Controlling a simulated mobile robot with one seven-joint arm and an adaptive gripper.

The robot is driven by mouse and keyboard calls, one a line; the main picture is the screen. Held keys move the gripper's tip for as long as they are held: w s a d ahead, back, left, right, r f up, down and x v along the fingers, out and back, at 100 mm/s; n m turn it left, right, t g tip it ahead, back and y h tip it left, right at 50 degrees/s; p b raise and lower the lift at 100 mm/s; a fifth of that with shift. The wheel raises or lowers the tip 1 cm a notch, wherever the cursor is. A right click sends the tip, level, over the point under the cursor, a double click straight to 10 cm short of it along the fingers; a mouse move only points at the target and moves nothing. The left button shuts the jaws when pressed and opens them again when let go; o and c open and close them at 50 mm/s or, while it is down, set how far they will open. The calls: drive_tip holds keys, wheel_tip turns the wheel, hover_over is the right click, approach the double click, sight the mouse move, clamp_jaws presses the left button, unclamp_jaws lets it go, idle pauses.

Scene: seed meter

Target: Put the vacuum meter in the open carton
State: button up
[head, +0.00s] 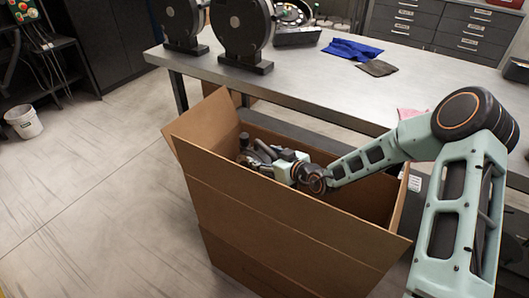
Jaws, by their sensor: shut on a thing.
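The open carton (290,225) is a tall brown cardboard box standing on the floor in front of the table, with its flaps up. My arm reaches into it from the right. My gripper (256,154) is inside the opening, below the rim, shut on a dark thing (243,140) that I take to be the vacuum meter. Only a small upper part of that thing shows; the carton's front wall hides the rest. I cannot tell whether it touches the carton floor.
The grey metal table (330,85) runs behind the carton. Two black round housings on stands, the nearer one (240,30) and another (181,22), stand on it. A blue cloth (351,50) and a dark cloth (378,68) lie there. A white bucket (23,121) stands on open floor at left.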

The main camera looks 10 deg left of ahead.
wheel_tip(320, 180, down, 2)
drive_tip(key=shift+w, duration=0.15)
drive_tip(key=o, duration=2.1)
drive_tip(key=shift+f, duration=0.2)
drive_tip(key=shift+s, duration=0.2)
drive_tip(key=p+v, duration=0.2)
drive_tip(key=v, duration=1)
